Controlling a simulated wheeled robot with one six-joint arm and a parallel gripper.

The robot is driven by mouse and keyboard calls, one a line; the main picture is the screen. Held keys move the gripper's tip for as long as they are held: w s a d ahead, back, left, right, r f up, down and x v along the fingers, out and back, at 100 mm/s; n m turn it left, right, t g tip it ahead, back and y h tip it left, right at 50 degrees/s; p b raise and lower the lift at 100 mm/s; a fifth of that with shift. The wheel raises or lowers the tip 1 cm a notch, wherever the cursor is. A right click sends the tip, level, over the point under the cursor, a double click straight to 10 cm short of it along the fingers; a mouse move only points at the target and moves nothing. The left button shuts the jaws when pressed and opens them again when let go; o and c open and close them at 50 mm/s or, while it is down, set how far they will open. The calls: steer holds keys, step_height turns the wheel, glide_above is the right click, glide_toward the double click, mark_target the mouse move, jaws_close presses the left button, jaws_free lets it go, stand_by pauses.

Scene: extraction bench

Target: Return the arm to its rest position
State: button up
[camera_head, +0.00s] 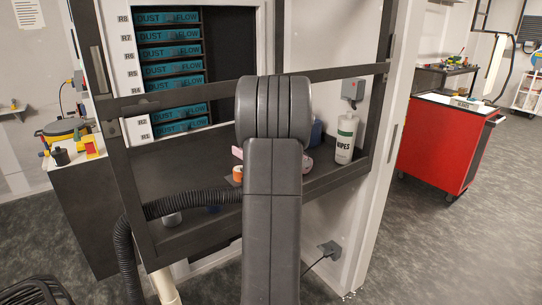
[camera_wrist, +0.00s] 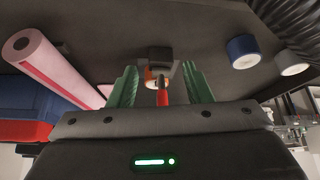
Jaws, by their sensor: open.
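My gripper (camera_wrist: 160,82) shows in the wrist view as two green fingers, open and spread apart. A small item with a red stem (camera_wrist: 163,97), an orange-and-white part and a dark block lies in line with the gap, beyond the fingers. I cannot tell how far off it is. In the head view my dark grey arm rises in front of the extraction bench (camera_head: 190,160) and reaches over it. The arm hides my gripper there.
A white wipes bottle (camera_head: 345,138) stands at the bench's right. A black hose (camera_head: 190,202) crosses the front. A pink roll (camera_wrist: 50,65) and blue roll (camera_wrist: 243,50) flank my gripper. A red cabinet (camera_head: 440,145) stands right; open floor lies before it.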

steer(key=w+a+p, duration=0.2)
steer(key=w+a, duration=0.2)
steer(key=w+a+p, duration=0.3)
steer(key=w+a, duration=0.1)
steer(key=shift+w+a+f, duration=0.1)
steer(key=shift+w+a, duration=0.05)
steer(key=shift+w, duration=0.25)
steer(key=shift+w+a+f+p, duration=0.1)
steer(key=shift+f+p, duration=0.3)
steer(key=shift+f, duration=0.05)
steer(key=shift+r+b, duration=0.1)
steer(key=shift+b, duration=0.2)
